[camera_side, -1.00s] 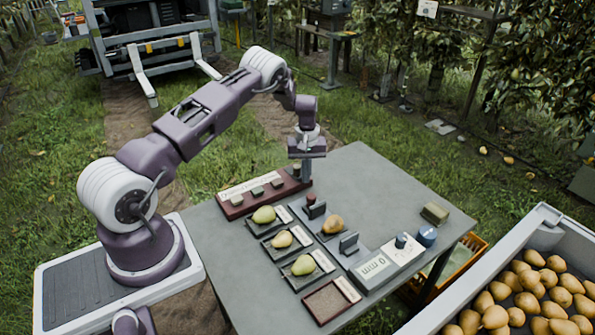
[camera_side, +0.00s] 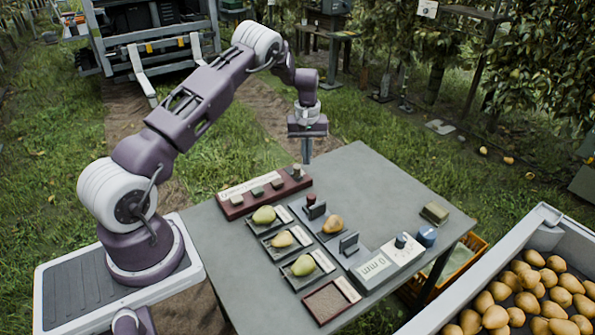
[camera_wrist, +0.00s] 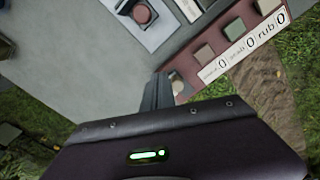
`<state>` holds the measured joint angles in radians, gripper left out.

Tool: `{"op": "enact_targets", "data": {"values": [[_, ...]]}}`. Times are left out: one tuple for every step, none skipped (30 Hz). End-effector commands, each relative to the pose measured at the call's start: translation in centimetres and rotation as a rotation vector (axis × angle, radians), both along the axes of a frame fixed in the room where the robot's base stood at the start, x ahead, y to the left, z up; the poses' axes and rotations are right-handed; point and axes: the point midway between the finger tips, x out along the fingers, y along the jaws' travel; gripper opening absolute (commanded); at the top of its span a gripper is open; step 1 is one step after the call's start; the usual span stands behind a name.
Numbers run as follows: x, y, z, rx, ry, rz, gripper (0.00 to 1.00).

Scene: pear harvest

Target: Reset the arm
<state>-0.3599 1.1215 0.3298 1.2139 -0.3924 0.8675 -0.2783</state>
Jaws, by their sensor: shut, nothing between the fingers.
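My gripper (camera_side: 306,152) is shut and empty. It hangs above the far edge of the grey table (camera_side: 375,190), fingers pointing down, clear of the dark red rack. In the wrist view my gripper's fingers (camera_wrist: 158,92) show beside the rack's end, over the table. My arm is bent up and over from its base at the left.
The dark red rack (camera_side: 236,211) holds several small blocks. A grey bin (camera_side: 545,212) full of pears stands at right. The table's back right is mostly clear.

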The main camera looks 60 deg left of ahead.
Motion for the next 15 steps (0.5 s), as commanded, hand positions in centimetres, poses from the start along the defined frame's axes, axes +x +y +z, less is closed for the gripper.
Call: {"op": "enact_targets", "data": {"values": [[0.0,0.0,0.4,0.001,-0.002,0.0,0.0],[0.0,0.0,0.6,0.001,-0.002,0.0,0.0],[0.0,0.0,0.7,0.001,0.0,0.0,0.0],[0.0,0.0,0.7,0.001,0.0,0.001,0.0],[0.0,0.0,0.8,0.0,0.0,0.001,0.0],[0.0,0.0,0.8,0.0,0.0,0.001,0.0],[0.0,0.0,0.8,0.0,0.0,0.001,0.0],[0.0,0.0,0.8,0.0,0.0,0.001,0.0],[0.0,0.0,0.8,0.0,0.0,0.001,0.0],[0.0,0.0,0.8,0.0,0.0,0.001,0.0],[0.0,0.0,0.9,0.0,-0.001,0.0,0.0],[0.1,-0.2,1.4,0.0,-0.006,-0.005,0.0],[0.2,-0.6,2.3,0.0,-0.015,-0.012,0.0],[0.3,-1.1,3.5,-0.001,-0.026,-0.025,0.0],[0.4,-2.2,6.0,-0.001,-0.047,-0.049,0.0]]}}
